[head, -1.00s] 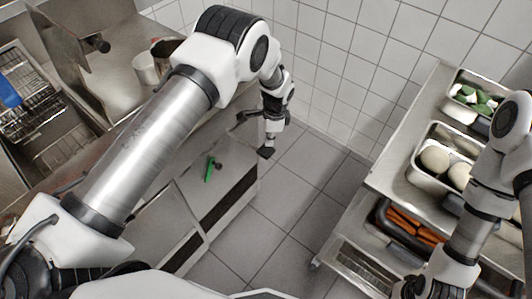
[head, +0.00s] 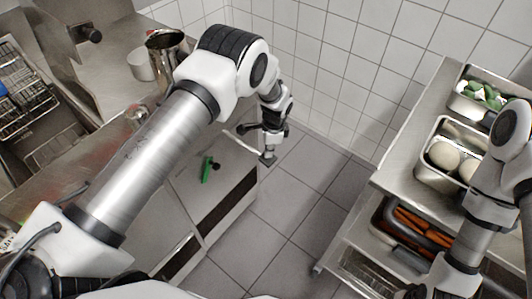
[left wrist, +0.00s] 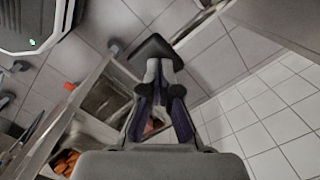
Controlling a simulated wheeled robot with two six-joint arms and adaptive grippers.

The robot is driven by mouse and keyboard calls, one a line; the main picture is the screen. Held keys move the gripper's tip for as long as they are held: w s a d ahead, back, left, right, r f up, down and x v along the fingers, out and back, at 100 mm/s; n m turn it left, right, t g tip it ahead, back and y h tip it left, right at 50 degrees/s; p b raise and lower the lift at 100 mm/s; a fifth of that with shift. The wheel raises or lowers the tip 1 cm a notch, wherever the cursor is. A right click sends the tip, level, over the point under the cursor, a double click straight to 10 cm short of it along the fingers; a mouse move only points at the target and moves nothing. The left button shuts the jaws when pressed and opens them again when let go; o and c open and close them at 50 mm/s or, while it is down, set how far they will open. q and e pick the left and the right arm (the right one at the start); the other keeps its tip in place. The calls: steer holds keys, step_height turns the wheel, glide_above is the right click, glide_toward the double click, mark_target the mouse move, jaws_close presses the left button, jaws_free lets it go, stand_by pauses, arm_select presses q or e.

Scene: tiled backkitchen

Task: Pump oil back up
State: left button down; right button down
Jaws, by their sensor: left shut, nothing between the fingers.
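A green handle (head: 207,169) with a dark knob beside it is on the steel front of the fryer cabinet (head: 232,190), left of centre in the head view. My left gripper (head: 268,158) hangs to the right of the green handle, clear of it, over the floor by the cabinet's corner. In the left wrist view its fingers (left wrist: 157,65) are together with nothing held. The green handle does not show clearly in that view. My right arm comes in at the right edge of the head view, but its gripper is out of view.
Wire fryer baskets (head: 22,105) sit at the left. A metal pot (head: 166,45) stands on the counter. At the right, a steel cart (head: 392,165) holds pans of green vegetables, pale round dough and orange carrots (head: 420,230). The tiled floor (head: 285,215) between is free.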

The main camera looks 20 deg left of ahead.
arm_select(q)
steer(key=shift+f, duration=0.2)
steer(key=shift+w+d+r+b, duration=0.15)
steer(key=shift+w+d+b, duration=0.15)
steer(key=shift+d, duration=0.25)
steer(key=shift+w+d+r+b, duration=0.2)
steer(key=shift+w+d, duration=0.1)
steer(key=shift+d, duration=0.25)
steer(key=shift+d+r, duration=0.15)
steer(key=shift+d, duration=0.1)
steer(key=shift+w+r, duration=0.1)
step_height(320, 180, up, 12)
steer(key=d, duration=0.1)
steer(key=shift+w, duration=0.25)
